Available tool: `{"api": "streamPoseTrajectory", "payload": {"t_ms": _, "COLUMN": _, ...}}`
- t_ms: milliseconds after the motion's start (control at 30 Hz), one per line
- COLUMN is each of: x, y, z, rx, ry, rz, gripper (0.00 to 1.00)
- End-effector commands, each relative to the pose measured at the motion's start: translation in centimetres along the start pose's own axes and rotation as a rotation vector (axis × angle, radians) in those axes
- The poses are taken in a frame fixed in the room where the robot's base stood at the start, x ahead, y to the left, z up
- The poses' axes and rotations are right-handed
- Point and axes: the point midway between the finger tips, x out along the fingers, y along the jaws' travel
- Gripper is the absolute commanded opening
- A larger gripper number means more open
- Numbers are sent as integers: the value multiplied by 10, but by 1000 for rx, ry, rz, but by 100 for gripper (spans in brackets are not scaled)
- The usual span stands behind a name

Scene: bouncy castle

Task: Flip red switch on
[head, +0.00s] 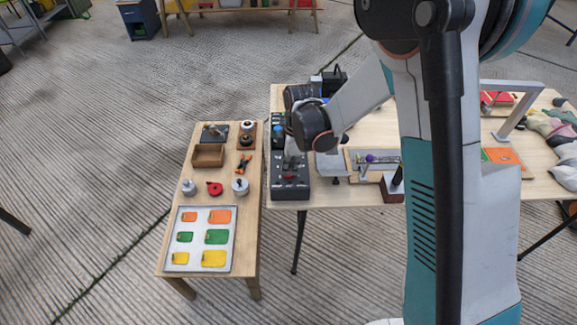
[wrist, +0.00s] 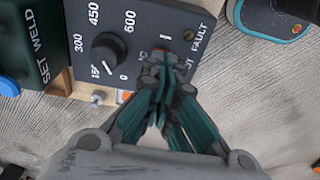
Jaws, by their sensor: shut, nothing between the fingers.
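A dark grey control box (head: 291,191) sits at the near left corner of the wooden table. It also shows in the wrist view (wrist: 135,22), with a black dial, printed numbers and the word FAULT. A small reddish part, which looks like the red switch (wrist: 161,49), shows just beyond my fingertips, below a white "I" mark. Most of it is hidden by the fingers, so its position cannot be told. My gripper (wrist: 160,66) is shut and empty, its tips over the panel at the switch. Contact cannot be told. In the head view my gripper (head: 290,164) is above the box.
A box with a blue knob (wrist: 9,86) stands beside the control box. A lower side table (head: 251,215) at the left holds a board with coloured pieces (head: 201,238). A metal-framed fixture (head: 374,159) stands to the right of the control box.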

Motion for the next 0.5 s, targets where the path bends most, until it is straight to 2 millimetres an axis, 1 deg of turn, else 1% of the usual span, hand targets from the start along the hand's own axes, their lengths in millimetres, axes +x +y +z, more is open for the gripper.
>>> {"api": "streamPoseTrajectory", "payload": {"t_ms": 33, "x": 4, "y": 0, "z": 6, "rx": 5, "ry": 29, "rz": 1, "gripper": 0}}
{"api": "streamPoseTrajectory", "payload": {"t_ms": 133, "x": 7, "y": 0, "z": 12, "rx": 4, "ry": 65, "rz": 3, "gripper": 0}}
{"api": "streamPoseTrajectory", "payload": {"t_ms": 400, "x": 7, "y": 0, "z": 19, "rx": 1, "ry": 61, "rz": 2, "gripper": 0}}
{"api": "streamPoseTrajectory", "payload": {"t_ms": 500, "x": 6, "y": 0, "z": 18, "rx": 1, "ry": 61, "rz": 2, "gripper": 0}}
